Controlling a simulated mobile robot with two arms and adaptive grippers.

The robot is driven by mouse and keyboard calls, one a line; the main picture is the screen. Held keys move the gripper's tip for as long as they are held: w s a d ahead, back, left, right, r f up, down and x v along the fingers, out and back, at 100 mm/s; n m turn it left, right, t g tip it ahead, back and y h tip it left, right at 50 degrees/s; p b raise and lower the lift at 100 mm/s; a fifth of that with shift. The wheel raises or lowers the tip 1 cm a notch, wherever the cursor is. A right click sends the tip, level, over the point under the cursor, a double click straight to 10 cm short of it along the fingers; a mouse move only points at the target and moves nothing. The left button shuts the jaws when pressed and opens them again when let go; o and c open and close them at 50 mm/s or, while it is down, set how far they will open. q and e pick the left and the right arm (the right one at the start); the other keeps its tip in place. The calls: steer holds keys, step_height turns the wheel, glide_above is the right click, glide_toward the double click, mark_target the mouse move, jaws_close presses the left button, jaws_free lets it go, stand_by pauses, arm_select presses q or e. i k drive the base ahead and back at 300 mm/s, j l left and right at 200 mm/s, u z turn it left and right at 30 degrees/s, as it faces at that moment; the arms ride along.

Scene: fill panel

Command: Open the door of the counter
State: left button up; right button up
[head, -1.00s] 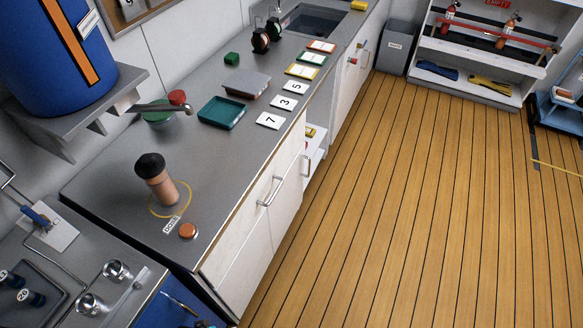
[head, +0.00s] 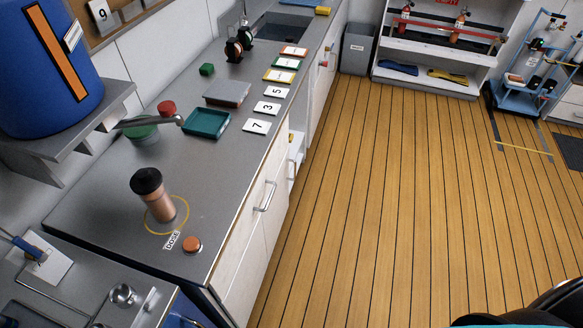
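The grey-topped counter (head: 95,205) runs from the lower left toward the back in the head view. Its pale front door (head: 242,270) looks shut. A metal bar handle (head: 266,196) sits on that front, and a second handle (head: 297,152) shows further along. Beyond the doors an open bay in the counter front is partly visible. Neither gripper can be seen. A dark curved part with a teal patch, perhaps mine, shows at the bottom right corner.
A dark-capped copper cylinder (head: 157,197), an orange button (head: 192,244), a teal tray (head: 205,123) and number cards stand on the counter. The wooden floor (head: 400,220) beside the counter is clear. A grey bin (head: 357,49) and a blue cart (head: 520,93) stand further back.

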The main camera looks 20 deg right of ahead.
mark_target(272, 219)
steer(key=i+l, duration=0.1)
steer(key=l, duration=0.55)
steer(key=i+l+u, duration=0.1)
steer(key=l, duration=0.5)
steer(key=i+l+u, duration=0.1)
steer(key=l, duration=0.55)
